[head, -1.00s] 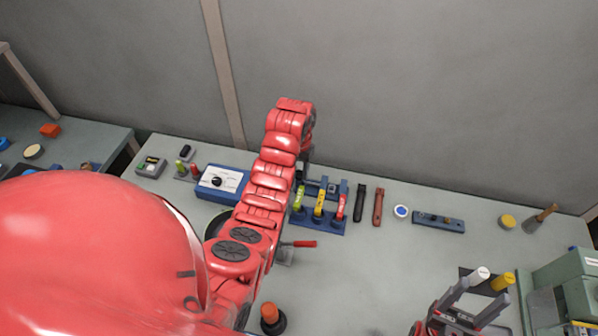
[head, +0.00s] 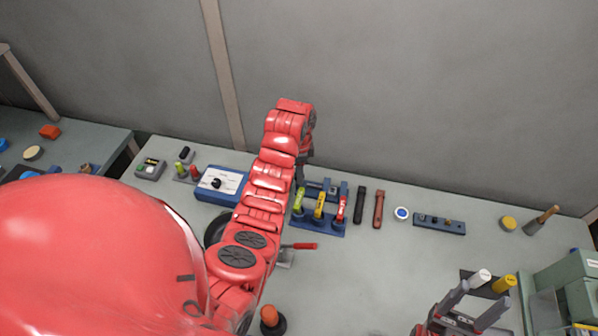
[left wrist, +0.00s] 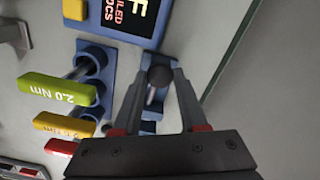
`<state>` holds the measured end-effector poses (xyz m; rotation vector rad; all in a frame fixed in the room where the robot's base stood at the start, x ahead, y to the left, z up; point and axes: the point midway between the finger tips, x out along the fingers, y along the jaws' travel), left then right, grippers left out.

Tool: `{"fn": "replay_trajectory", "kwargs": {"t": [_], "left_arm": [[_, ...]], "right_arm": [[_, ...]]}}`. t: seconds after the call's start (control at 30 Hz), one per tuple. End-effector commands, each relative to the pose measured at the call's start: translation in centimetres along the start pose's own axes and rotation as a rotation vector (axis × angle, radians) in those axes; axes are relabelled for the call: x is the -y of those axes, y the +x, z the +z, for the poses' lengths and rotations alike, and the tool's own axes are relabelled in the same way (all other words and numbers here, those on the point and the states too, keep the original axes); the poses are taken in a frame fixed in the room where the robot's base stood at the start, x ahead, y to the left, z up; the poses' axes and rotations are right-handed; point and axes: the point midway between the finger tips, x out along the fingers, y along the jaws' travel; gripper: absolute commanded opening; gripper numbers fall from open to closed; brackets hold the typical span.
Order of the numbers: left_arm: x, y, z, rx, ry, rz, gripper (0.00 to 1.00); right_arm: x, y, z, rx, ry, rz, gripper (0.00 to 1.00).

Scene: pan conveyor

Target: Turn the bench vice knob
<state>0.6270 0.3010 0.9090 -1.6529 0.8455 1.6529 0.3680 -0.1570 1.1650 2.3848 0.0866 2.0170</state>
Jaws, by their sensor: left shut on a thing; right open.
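In the left wrist view, a dark ball-shaped knob (left wrist: 160,76) on a short pale metal stem sits at a narrow blue fixture (left wrist: 152,118), which I take for the bench vice. My left gripper (left wrist: 161,72) is shut on the knob, with a fingertip on each side. In the head view my left gripper (head: 303,173) is mostly hidden by my red arm, behind the coloured handles; the knob cannot be made out there. My right gripper (head: 480,298) is open and empty at the lower right, above the bench.
A rack of green, yellow and red torque handles (head: 319,206) stands close to the left gripper; the green handle (left wrist: 58,89) also shows beside it in the left wrist view. A blue meter box (head: 221,184) is left of my arm. The bench middle (head: 365,275) is clear.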

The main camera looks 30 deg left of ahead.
Motion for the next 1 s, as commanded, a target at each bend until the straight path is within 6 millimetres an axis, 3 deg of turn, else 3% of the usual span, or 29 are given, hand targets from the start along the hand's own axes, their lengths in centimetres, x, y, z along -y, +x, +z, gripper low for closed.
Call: {"fn": "replay_trajectory", "kwargs": {"t": [1.0], "left_arm": [[-0.06, 0.10, 0.00, 0.000, 0.960, 0.002, 0.00]], "right_arm": [[0.03, -0.65, 0.11, 0.000, 0.000, 0.000, 0.64]]}}
